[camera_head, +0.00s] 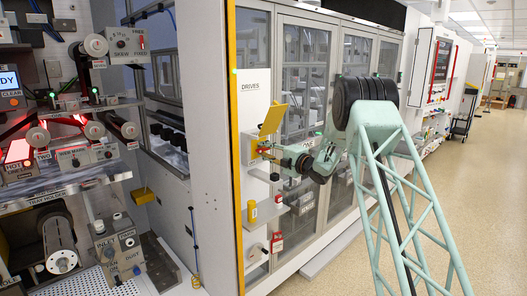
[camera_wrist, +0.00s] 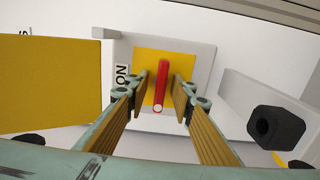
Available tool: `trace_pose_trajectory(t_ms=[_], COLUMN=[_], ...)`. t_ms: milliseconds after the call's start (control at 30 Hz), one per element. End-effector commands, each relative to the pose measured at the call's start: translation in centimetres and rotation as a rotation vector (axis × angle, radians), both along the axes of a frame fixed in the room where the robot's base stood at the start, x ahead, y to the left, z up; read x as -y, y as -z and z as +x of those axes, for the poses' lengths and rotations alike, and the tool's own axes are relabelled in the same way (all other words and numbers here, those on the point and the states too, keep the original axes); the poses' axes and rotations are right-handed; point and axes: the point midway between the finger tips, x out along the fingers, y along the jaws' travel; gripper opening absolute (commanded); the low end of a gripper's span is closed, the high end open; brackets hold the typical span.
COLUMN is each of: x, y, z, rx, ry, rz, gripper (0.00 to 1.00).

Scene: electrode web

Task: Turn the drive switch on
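The drive switch shows in the wrist view as a red lever (camera_wrist: 161,82) with a pale round end, on a yellow plate (camera_wrist: 146,66) in a grey box. An "ON" label (camera_wrist: 121,76) is beside the plate on the left. My gripper (camera_wrist: 160,95) is open, with one finger on each side of the lever and gaps showing between. In the head view, my gripper (camera_head: 268,151) is at the grey switch box (camera_head: 248,150) under the "DRIVES" sign (camera_head: 250,87). The lever is hard to make out there.
A yellow flap (camera_head: 272,119) stands out from the box; in the wrist view it fills the left side (camera_wrist: 50,85). A black knob on a grey block (camera_wrist: 275,127) is at the right.

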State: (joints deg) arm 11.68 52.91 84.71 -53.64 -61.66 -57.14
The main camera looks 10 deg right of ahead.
Motion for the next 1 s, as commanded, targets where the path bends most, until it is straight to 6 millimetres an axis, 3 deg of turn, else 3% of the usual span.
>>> trace_pose_trajectory(t_ms=[300, 533, 1000], x=[-0.05, -0.05, -0.04], y=[0.07, 0.07, 0.14], z=[0.10, 0.09, 0.08], rx=[-0.001, -0.001, -0.032], ry=[0.000, 0.000, 0.000], rz=[-0.001, -0.001, 0.046], gripper=[0.22, 0.03, 0.03])
